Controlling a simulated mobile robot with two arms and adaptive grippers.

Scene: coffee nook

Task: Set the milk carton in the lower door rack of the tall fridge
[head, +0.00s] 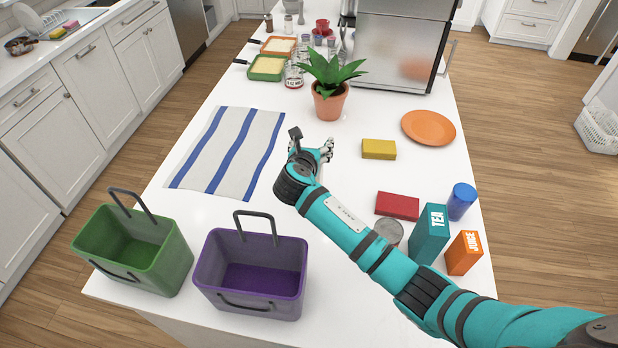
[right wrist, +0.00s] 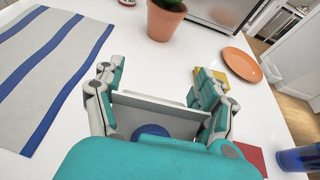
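A whitish, carton-like thing (right wrist: 158,106) with a ridge-like top edge and a round blue patch sits between the fingers of my right gripper (right wrist: 160,84) in the right wrist view. It looks like the top of the milk carton, but its body is hidden. The fingers are wide apart, one at each end of it; whether they press on it I cannot tell. In the head view my right gripper (head: 325,150) is over the counter, left of the yellow sponge and below the plant. A steel fridge-like appliance (head: 400,45) stands at the far end, its door rack out of view. My left gripper is not in view.
The potted plant (head: 329,100) stands between my gripper and the steel appliance. A striped towel (head: 228,150) lies left, an orange plate (head: 428,127) right. Green (head: 140,262) and purple (head: 250,295) baskets stand in front. A tea box (head: 429,238) and juice box (head: 464,255) stand front right.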

